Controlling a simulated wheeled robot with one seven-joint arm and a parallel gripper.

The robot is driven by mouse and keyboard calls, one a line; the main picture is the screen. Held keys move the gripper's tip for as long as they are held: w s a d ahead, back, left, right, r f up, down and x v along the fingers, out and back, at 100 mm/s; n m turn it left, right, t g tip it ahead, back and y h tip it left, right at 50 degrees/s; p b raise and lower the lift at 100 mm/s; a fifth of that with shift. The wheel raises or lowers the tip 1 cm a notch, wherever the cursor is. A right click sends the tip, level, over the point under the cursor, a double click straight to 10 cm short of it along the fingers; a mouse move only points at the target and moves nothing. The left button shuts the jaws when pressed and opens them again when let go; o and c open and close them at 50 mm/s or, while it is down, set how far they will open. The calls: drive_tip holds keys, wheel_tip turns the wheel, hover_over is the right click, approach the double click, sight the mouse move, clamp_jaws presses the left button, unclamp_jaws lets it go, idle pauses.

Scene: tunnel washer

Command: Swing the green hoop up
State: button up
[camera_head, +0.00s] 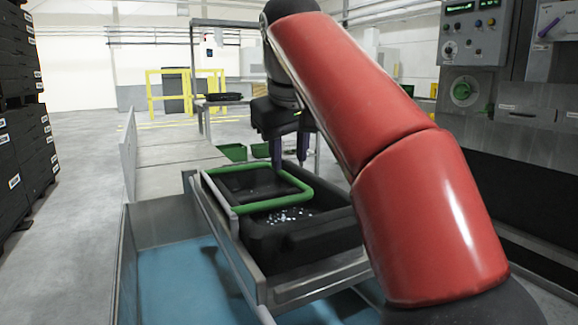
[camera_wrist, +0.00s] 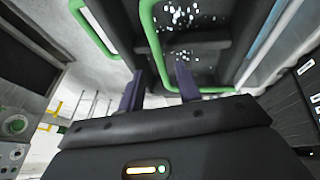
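The green hoop (camera_head: 296,182) lies low around the top of a black crate (camera_head: 331,240), with its near bar crossing above the crate. It also shows in the wrist view (camera_wrist: 147,28), running down toward my fingers. My gripper (camera_head: 290,165) points down over the far right part of the hoop. In the wrist view its two dark fingers (camera_wrist: 159,68) stand apart, with the hoop's bar close to the gap between them. I cannot tell whether the fingers touch the hoop.
The crate holds small white bits and sits in a metal frame (camera_head: 225,243) above a blue-floored trough (camera_head: 180,285). Control panels (camera_head: 473,40) stand at the right. Stacked black crates (camera_head: 22,130) stand at the left. Yellow rails (camera_head: 152,95) are far behind.

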sight(289, 175)
drive_tip(key=shift+x, duration=1.75)
clamp_jaws()
